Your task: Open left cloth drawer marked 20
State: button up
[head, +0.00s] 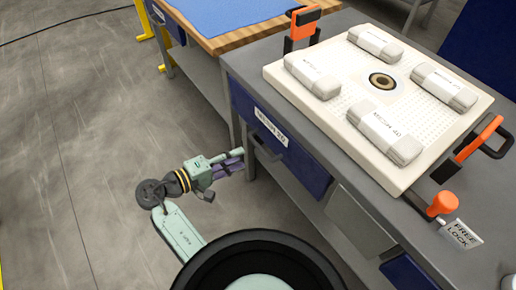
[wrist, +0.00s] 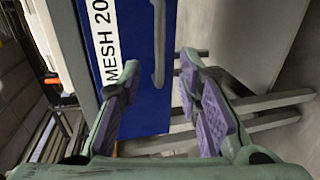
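The cloth drawer (head: 303,167) has a blue front with a white label reading MESH 20 (head: 270,126), on the left side of the grey bench. It looks flush with the bench. In the wrist view its blue front (wrist: 137,28) shows the label (wrist: 104,38) and a grey bar handle (wrist: 159,45). My gripper (head: 241,158) is beside the drawer front at about handle height. In the wrist view my gripper (wrist: 158,68) is open, fingers on either side of the handle's line. The handle seems to lie just beyond the fingertips; I cannot tell whether they touch.
On the grey bench (head: 335,158) lies a white perforated plate (head: 330,115) with several wrapped cloth packs and orange-handled clamps. A FREE LOCK tag (head: 461,234) is at its right. A wood-topped table (head: 243,35) stands behind. The floor (head: 75,150) at left is clear.

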aim_at(259, 147)
jog(key=p+x, duration=0.1)
jog(key=x, duration=0.8)
jog(key=shift+c, duration=0.2)
grip_shut()
dwell(0.5)
